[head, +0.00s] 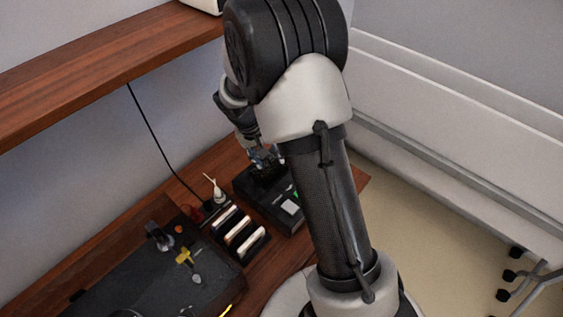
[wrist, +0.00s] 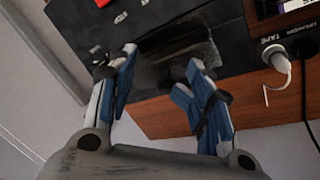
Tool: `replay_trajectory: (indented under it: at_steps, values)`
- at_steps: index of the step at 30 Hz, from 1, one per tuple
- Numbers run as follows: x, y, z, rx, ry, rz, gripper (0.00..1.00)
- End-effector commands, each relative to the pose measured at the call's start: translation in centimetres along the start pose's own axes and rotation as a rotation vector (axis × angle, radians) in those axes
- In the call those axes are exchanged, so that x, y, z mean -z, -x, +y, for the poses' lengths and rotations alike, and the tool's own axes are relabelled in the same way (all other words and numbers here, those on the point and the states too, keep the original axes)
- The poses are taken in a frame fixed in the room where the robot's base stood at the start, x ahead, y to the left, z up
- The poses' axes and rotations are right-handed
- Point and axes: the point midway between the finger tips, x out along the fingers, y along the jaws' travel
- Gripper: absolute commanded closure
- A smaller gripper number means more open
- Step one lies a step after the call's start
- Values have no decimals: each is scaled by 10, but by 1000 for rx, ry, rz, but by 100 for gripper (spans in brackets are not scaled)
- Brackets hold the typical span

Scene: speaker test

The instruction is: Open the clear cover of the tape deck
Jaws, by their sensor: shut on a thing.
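The black tape deck (head: 286,217) sits on the wooden desk in the head view, with a pale label and a small green light. In the wrist view the deck (wrist: 88,24) shows small printed markings, one reading STOP, and a red spot at the top. Its dark, glossy clear cover (wrist: 178,53) lies between my fingertips. My gripper (wrist: 161,57) has its blue fingers at the cover's two sides, shut on it. In the head view my gripper (head: 264,157) is at the deck's far end, partly hidden by my arm. How far the cover is tilted is unclear.
A rack (head: 241,236) with several pale slabs stands left of the deck. A dark case (head: 130,275) fills the lower left. A wooden shelf (head: 100,75) hangs above.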

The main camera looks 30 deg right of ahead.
Motion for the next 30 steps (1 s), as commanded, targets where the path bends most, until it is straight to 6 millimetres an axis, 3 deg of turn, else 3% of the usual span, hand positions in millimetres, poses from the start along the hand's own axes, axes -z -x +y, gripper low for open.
replay_trajectory:
  at_steps: [13, 18, 30]
  values:
    - [-29, -15, 23, 238, -105, 260, 61]
    - [-34, 27, 30, 244, -102, 270, 61]
    - [-56, 101, 47, 243, -100, 269, 61]
